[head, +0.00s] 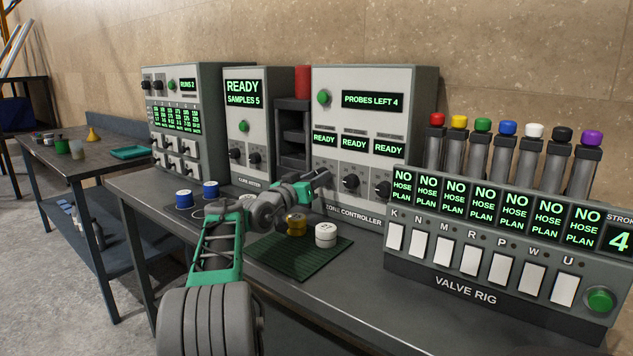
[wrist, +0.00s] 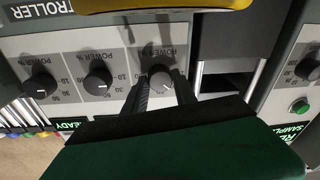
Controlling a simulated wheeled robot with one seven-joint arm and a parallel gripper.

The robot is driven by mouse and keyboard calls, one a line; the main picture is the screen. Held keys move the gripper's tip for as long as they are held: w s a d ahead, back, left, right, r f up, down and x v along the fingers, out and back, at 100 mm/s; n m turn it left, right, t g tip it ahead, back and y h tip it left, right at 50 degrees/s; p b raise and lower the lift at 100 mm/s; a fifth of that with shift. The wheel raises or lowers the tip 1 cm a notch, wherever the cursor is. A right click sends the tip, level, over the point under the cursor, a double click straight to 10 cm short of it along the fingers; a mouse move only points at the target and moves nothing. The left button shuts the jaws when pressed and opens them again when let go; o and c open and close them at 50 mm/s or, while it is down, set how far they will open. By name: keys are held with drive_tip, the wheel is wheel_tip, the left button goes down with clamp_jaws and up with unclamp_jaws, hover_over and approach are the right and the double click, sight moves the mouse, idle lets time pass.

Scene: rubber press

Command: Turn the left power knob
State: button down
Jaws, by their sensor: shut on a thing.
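The zone controller (head: 373,78) is a grey box with a row of dark power knobs low on its front. My gripper (head: 325,178) reaches to the left end of that row, and it hides the left power knob in the head view. In the wrist view, which looks upside down, the left power knob (wrist: 161,79) sits between the two dark fingers of my gripper (wrist: 160,92), which are shut on it. The middle knob shows in the head view (head: 350,183) and the wrist view (wrist: 97,82). The right knob (head: 382,189) is clear of my gripper.
A green mat (head: 290,262) below my gripper holds a gold puck (head: 296,224) and a white puck (head: 325,234). The valve rig (head: 468,290) stands close at the right. The cure tester (head: 252,130) and a dark rack (head: 292,125) stand left of the controller.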

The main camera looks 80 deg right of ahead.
drive_tip(key=c, duration=1)
unclamp_jaws()
drive_tip(key=v, duration=0.8)
